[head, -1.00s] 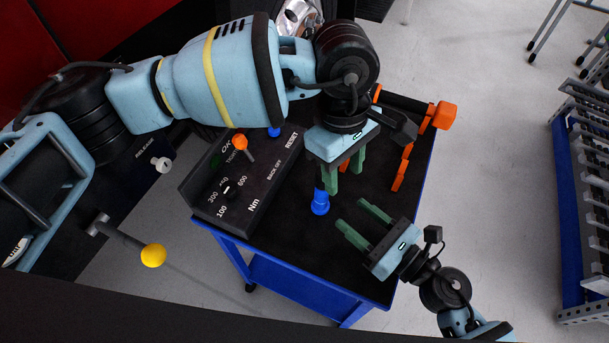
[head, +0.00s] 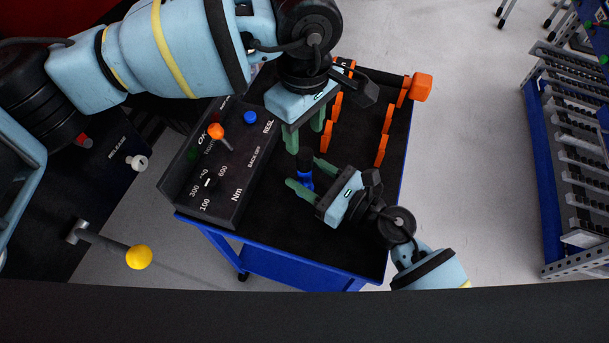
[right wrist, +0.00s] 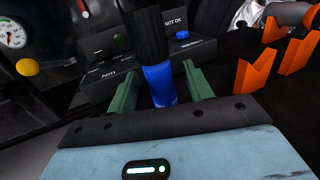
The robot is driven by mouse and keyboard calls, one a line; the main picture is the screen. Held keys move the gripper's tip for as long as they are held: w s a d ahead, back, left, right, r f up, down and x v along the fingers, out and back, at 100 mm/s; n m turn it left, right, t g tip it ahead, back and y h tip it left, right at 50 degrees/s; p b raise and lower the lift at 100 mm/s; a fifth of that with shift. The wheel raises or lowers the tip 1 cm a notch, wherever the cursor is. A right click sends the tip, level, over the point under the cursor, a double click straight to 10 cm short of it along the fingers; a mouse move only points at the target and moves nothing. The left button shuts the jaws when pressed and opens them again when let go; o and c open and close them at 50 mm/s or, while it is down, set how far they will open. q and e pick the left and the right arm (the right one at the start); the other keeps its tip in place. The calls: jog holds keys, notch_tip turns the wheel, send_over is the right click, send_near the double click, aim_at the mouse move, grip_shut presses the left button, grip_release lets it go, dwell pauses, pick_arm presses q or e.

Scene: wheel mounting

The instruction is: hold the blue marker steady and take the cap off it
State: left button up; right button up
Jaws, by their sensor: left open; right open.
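The blue marker (head: 305,180) stands upright on the black cart top, with a blue lower part and a dark upper part (head: 305,157). In the right wrist view the marker (right wrist: 161,86) stands between my right gripper's two green fingers (right wrist: 160,78), with gaps on both sides. My right gripper (head: 304,176) is open around the marker's lower part in the head view. My left gripper (head: 308,140) is open with its fingers pointing down, just above and behind the marker in the picture. Whether its fingers flank the dark top cannot be told.
A black control box (head: 225,175) with an orange knob and blue button stands left of the marker. Orange holders (head: 384,135) stand behind and to the right. A lever with a yellow ball (head: 139,257) is at the lower left. The cart's front right is clear.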

aim_at(305, 153)
jog(key=shift+w+a, duration=0.3)
jog(key=shift+a, duration=0.15)
grip_shut()
pick_arm(q)
jog(key=shift+o, duration=0.9)
jog(key=n, duration=0.2)
jog(key=r+n, duration=0.1)
jog(key=n, duration=0.1)
jog(key=d+r+n, duration=0.1)
jog(key=n, duration=0.1)
jog(key=shift+w+r+n+y, duration=0.25)
jog(key=shift+w+n+y, duration=0.1)
jog(key=shift+n+y, duration=0.05)
jog(key=n, duration=0.2)
jog(key=r+n, duration=0.1)
jog(key=n, duration=0.1)
jog(key=r+n, duration=0.1)
jog(key=n, duration=0.1)
jog(key=shift+d+r+n+g+y, duration=0.25)
jog(key=shift+d+n+g+y, duration=0.05)
jog(key=shift+g+y, duration=0.1)
jog(key=shift+f, duration=0.1)
jog(key=f, duration=0.4)
jog(key=a+f, duration=0.1)
jog(key=f, duration=0.6)
jog(key=shift+s+a+f, duration=0.3)
jog(key=shift+s+f, duration=0.05)
jog(key=shift+f, duration=0.05)
